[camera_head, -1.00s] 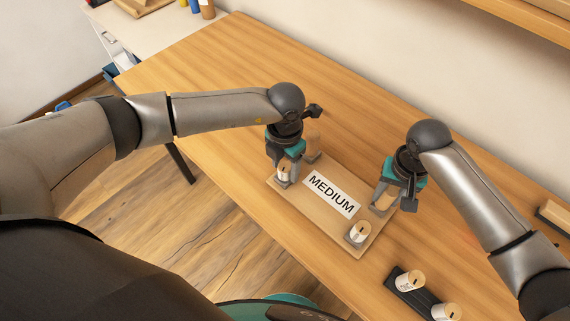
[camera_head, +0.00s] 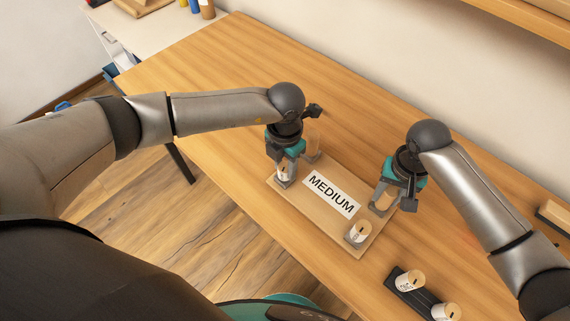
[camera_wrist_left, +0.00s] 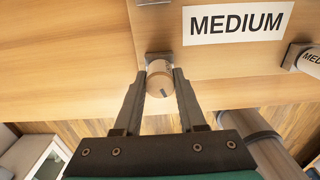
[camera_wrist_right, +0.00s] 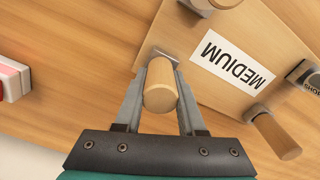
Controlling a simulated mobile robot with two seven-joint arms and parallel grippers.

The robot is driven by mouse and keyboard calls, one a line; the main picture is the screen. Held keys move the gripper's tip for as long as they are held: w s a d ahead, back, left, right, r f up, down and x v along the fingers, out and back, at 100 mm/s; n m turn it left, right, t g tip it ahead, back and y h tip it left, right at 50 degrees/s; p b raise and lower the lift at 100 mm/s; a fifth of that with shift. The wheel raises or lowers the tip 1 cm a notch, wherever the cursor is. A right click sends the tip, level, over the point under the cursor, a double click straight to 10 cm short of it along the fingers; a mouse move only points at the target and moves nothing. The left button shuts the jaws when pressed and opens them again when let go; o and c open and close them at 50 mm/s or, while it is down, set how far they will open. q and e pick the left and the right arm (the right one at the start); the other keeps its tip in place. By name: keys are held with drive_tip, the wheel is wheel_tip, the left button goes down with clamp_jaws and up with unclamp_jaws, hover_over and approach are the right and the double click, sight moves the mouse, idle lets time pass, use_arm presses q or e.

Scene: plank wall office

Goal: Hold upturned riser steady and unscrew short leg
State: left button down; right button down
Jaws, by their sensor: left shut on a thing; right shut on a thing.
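The upturned riser (camera_head: 300,198) lies on the table with its legs pointing up and a MEDIUM label on its face. My left gripper (camera_head: 283,172) is shut on the near-left leg (camera_wrist_left: 160,80). That leg carries a label beginning SHO in the right wrist view (camera_wrist_right: 313,84). My right gripper (camera_head: 384,198) is shut on the plain far-right leg (camera_wrist_right: 160,90). The near-right leg (camera_head: 358,233) stands free, and its label begins MED in the left wrist view (camera_wrist_left: 312,62). The far-left leg (camera_wrist_right: 275,135) is plain wood and stands behind my left gripper.
A black holder (camera_head: 421,297) with two labelled wooden legs (camera_head: 409,281) (camera_head: 445,311) sits near the table's front edge, right of the riser. The table (camera_head: 215,85) is clear to the left. A wooden shelf (camera_head: 520,20) hangs above the back right.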

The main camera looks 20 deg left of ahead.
use_arm(q)
drive_tip(key=n, duration=0.5)
idle(0.4)
drive_tip(key=shift+n, duration=0.4)
drive_tip(key=n, duration=0.4)
drive_tip(key=shift+n, duration=0.3)
drive_tip(key=shift+s+n, duration=0.1)
drive_tip(key=shift+n, duration=2.3)
